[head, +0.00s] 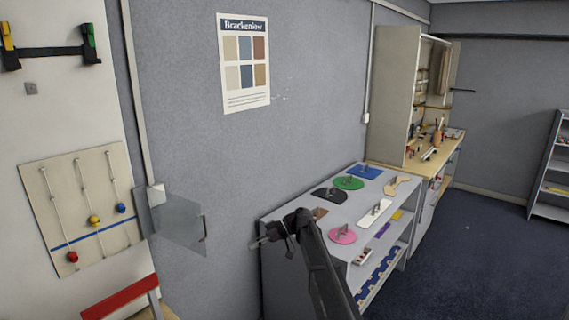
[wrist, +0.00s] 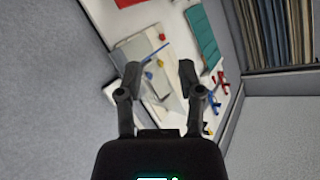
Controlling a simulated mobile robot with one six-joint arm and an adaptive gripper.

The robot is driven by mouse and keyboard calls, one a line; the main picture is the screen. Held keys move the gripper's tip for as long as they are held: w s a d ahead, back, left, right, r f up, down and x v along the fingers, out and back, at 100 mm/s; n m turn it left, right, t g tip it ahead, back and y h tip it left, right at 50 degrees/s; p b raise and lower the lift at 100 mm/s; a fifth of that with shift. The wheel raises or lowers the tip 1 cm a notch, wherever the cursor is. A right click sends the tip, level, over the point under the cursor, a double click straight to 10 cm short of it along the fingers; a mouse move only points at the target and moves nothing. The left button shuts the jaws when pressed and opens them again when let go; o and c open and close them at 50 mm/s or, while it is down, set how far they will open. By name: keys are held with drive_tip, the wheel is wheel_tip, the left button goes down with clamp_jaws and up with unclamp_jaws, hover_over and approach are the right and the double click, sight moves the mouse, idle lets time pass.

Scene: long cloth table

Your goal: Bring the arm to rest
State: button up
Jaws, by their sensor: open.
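My gripper (head: 262,241) is at the end of my dark arm, in front of the near left corner of the grey shelf unit in the head view. In the wrist view my gripper (wrist: 160,75) has its two fingers well apart, with nothing held between them. Beyond the fingers, the wrist view shows a pale board (wrist: 140,48) with red, yellow and blue knobs. My arm hides part of the shelf unit's top and front.
The grey shelf unit (head: 288,212) carries several flat coloured pieces with handles. A clear panel (head: 178,222) juts from the wall at left. A red-topped piece (head: 120,297) stands at lower left. A wooden workbench (head: 440,165) stands behind. Dark floor (head: 480,250) at right is clear.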

drive_tip(key=s+d+f+m+t+h, duration=0.1)
drive_tip(key=s+d+f+m+h, duration=0.3)
drive_tip(key=s+d, duration=0.5)
drive_tip(key=s+d+f+m+t+h, duration=0.2)
drive_tip(key=s+d+f+m+h, duration=0.2)
drive_tip(key=s+d+m, duration=0.3)
drive_tip(key=s+d+f+m+t+h+b, duration=0.1)
drive_tip(key=s+d+f+m+h, duration=0.4)
drive_tip(key=s+d, duration=0.6)
drive_tip(key=shift+d+f+m+t, duration=0.15)
drive_tip(key=shift+d+m+t, duration=0.35)
drive_tip(key=shift+m, duration=0.1)
drive_tip(key=shift+s, duration=0.1)
